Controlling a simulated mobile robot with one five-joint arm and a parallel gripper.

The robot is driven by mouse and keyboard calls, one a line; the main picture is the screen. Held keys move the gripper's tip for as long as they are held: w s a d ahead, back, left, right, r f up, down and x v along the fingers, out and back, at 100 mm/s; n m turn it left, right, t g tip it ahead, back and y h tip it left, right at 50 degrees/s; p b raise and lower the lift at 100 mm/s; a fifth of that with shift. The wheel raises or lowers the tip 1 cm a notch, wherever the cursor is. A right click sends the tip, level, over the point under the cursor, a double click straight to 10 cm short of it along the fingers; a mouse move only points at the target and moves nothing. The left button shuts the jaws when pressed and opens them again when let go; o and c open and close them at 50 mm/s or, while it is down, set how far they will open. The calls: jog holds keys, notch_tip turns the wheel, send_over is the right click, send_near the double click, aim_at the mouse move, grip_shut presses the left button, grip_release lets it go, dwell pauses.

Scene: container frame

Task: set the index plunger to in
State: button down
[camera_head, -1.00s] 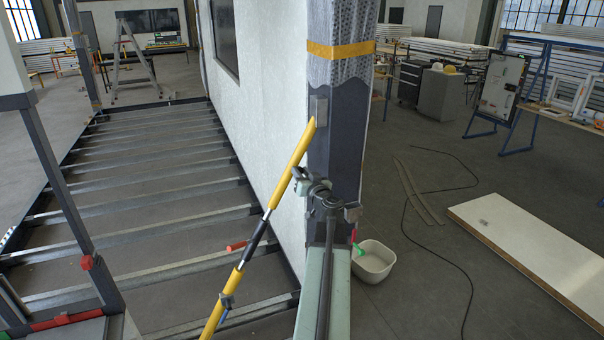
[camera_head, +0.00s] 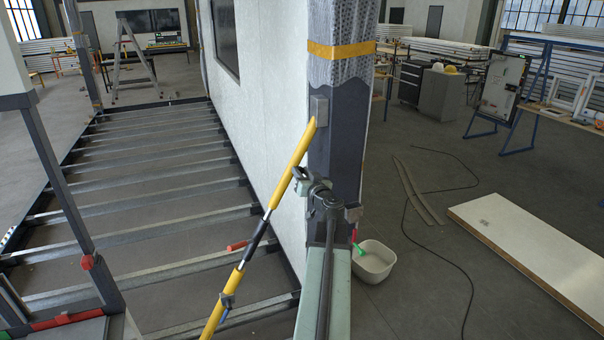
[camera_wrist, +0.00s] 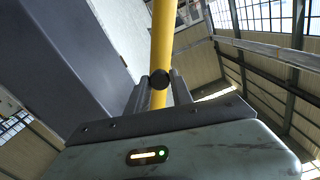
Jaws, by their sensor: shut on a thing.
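The index plunger shows in the wrist view as a small round black knob (camera_wrist: 159,79) in front of a yellow tube (camera_wrist: 163,40). My gripper (camera_wrist: 160,84) has its two fingers on either side of the knob and is shut on it. In the head view the yellow tube (camera_head: 290,172) is the upper part of a slanted prop, and my gripper (camera_head: 301,178) is at its right side. The knob is hidden there behind my gripper. I cannot tell how far the plunger sticks out.
The prop's upper end meets a grey bracket (camera_head: 318,110) on a dark post (camera_head: 345,130) close to my gripper. A white wall panel (camera_head: 262,90) stands behind the prop. A white bucket (camera_head: 373,262) is on the floor to the right. Open floor joists (camera_head: 150,205) lie to the left.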

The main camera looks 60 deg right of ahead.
jog(key=shift+d, duration=0.1)
jog(key=shift+x, duration=0.85)
jog(key=c, duration=1.1)
grip_release()
jog(key=shift+s, duration=0.1)
jog(key=v, duration=0.7)
jog(key=shift+s+a, duration=0.25)
jog(key=shift+a, duration=0.05)
jog(key=shift+w, duration=0.1)
